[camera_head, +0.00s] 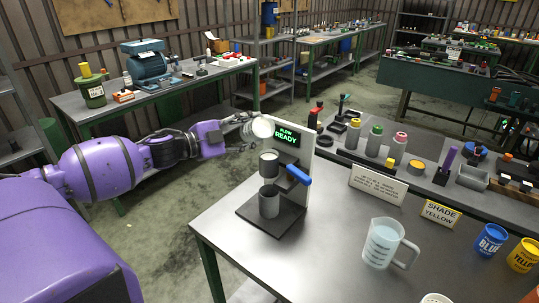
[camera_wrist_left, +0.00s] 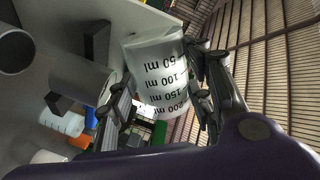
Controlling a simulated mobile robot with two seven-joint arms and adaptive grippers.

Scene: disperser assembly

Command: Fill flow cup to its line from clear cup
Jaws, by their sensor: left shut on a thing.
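The flow cup (camera_head: 269,163) is a grey metal cylinder on a stand with a white panel. The panel's display (camera_head: 286,135) reads "FLOW READY". A second grey cup (camera_head: 269,203) stands on the dark base below it. My left gripper (camera_head: 246,127) is shut on the clear cup (camera_head: 262,128), beside the panel's upper left, above and apart from the flow cup. In the left wrist view the clear cup (camera_wrist_left: 158,70) sits between the two fingers, with marks from 50 to 200 ml. Its liquid level and exact tilt are hard to tell. My right gripper is out of view.
A blue handle (camera_head: 298,175) sticks out at the stand's right. A clear jug (camera_head: 382,243) with pale liquid stands on the steel table. Blue (camera_head: 490,240) and yellow (camera_head: 523,255) pots are at the right. The table's front middle is bare.

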